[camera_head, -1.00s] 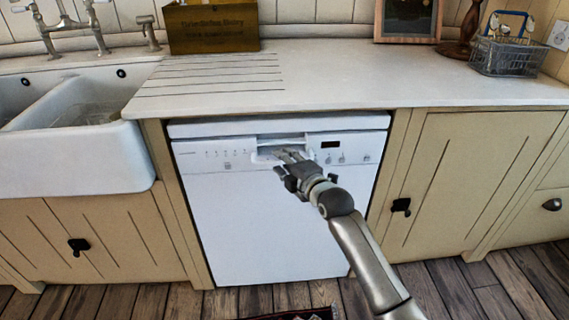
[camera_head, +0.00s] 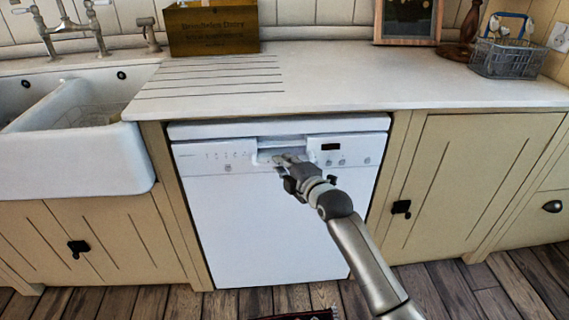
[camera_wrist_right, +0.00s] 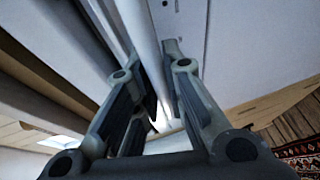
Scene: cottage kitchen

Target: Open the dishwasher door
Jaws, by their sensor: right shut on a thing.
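The white dishwasher (camera_head: 262,225) stands under the counter, with its door upright and closed or nearly closed. Its control panel (camera_head: 345,148) runs across the top of the door, with a recessed handle (camera_head: 265,145) in the middle. My right gripper (camera_head: 283,162) is at this handle, its fingertips in the recess and partly hidden. In the right wrist view the fingers (camera_wrist_right: 158,88) lie on both sides of a white edge of the handle and close on it. My left gripper is not in view.
A white double sink (camera_head: 75,165) is at the left. Cream cupboards with dark knobs flank the dishwasher. The counter (camera_head: 340,80) holds a wooden box (camera_head: 212,28) and a wire basket (camera_head: 508,55). A patterned rug (camera_head: 300,315) lies on the wooden floor (camera_head: 250,303) in front.

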